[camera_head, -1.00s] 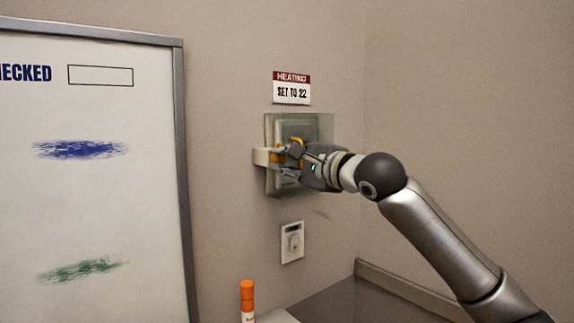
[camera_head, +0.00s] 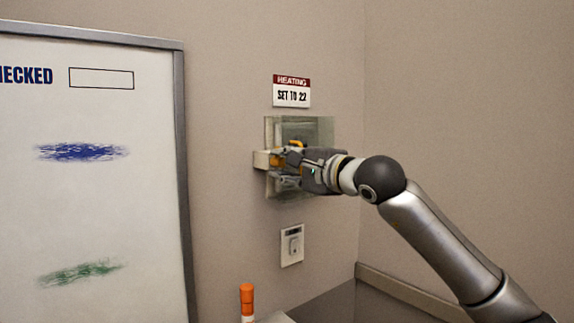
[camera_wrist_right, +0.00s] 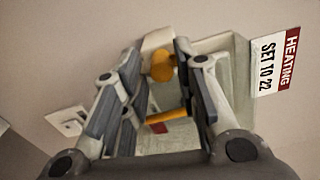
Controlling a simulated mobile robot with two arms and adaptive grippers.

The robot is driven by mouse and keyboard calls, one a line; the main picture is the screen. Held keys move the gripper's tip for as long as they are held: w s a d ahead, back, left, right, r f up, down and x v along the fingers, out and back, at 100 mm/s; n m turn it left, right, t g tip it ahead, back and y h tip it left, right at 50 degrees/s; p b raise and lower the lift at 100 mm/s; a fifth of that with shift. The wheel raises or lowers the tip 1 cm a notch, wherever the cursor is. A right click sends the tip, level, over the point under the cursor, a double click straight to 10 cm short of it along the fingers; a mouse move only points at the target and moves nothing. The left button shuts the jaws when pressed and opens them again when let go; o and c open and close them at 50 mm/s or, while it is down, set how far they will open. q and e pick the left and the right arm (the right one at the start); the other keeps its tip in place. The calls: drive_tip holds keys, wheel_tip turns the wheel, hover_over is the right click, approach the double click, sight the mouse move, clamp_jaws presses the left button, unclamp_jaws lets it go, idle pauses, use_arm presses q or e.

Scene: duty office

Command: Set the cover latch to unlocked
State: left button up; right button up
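The cover box (camera_head: 325,131) on the wall has a clear, greenish front and sits under the heating sign. The cover latch is a pale block (camera_head: 261,159) at its left edge with an orange knob (camera_wrist_right: 162,68). My right gripper (camera_head: 283,165) is at the latch, in front of the box. In the wrist view my right gripper (camera_wrist_right: 157,62) has its fingers apart, one on each side of the orange knob. A gap shows on the knob's left; contact on its right is unclear. An orange bar (camera_wrist_right: 166,117) shows deeper between the fingers. My left gripper is out of view.
The heating sign (camera_head: 291,91) reads "SET TO 22". A small wall switch (camera_head: 291,245) is below the box. A framed whiteboard (camera_head: 100,205) stands at left. An orange-capped marker (camera_head: 247,298) is at the bottom, near a dark surface (camera_head: 335,304).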

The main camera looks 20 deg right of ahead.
drive_tip(key=v, duration=1.2)
idle(0.4)
